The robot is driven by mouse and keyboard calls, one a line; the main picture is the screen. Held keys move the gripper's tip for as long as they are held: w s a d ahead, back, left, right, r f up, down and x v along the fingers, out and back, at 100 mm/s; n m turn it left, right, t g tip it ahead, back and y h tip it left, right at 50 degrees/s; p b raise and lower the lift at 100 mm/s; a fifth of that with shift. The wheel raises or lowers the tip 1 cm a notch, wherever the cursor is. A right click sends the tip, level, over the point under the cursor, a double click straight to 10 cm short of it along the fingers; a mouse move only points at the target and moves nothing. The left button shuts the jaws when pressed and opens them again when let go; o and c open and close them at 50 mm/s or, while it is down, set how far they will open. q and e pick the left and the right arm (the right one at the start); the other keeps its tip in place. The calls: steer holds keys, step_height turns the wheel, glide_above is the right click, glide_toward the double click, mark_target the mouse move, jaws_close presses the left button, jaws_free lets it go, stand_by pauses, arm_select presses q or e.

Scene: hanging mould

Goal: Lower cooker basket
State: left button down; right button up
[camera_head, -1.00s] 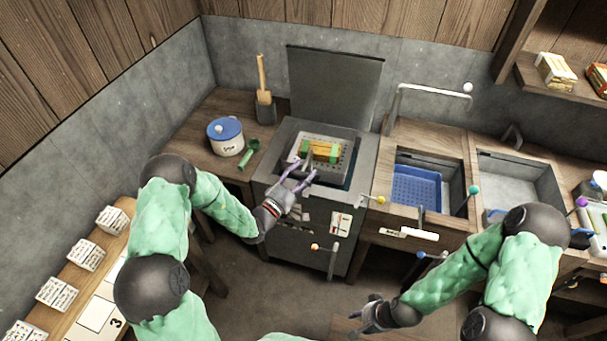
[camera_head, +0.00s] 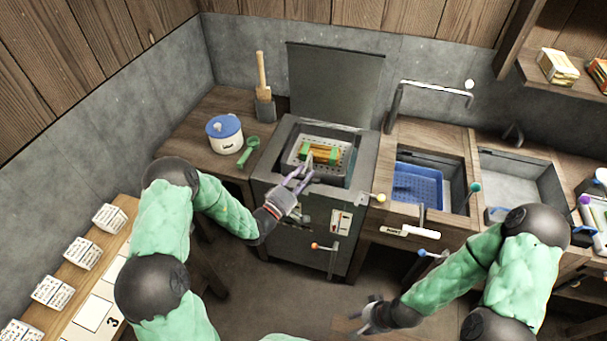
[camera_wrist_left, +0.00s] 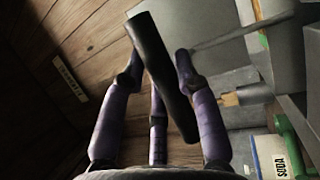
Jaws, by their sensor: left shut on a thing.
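The cooker (camera_head: 272,172) is a dark grey cabinet with its lid (camera_head: 335,88) raised at the back. The perforated metal basket (camera_head: 342,166) is in its open top and holds a green and orange mould (camera_head: 322,153). My left gripper (camera_head: 302,178) is at the front edge of the basket. In the left wrist view its purple fingers (camera_wrist_left: 158,85) are shut on a dark bar, the basket handle (camera_wrist_left: 155,60). The grip is partly hidden in the head view. My right gripper (camera_head: 370,312) is low at the front, apart from the cooker; its finger gap is unclear.
Coloured-knob levers stick out in front.

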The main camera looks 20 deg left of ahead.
arm_select(q)
step_height(320, 180, down, 15)
steer(key=b, duration=0.8)
steer(key=shift+r, duration=0.2)
steer(key=shift+f, duration=0.1)
steer(key=shift+s+f, duration=0.1)
steer(key=c, duration=0.9)
jaws_free()
steer(key=shift+f, duration=0.1)
steer(key=v, duration=1.1)
steer(key=shift+s+a, duration=0.2)
steer(key=shift+s, duration=0.2)
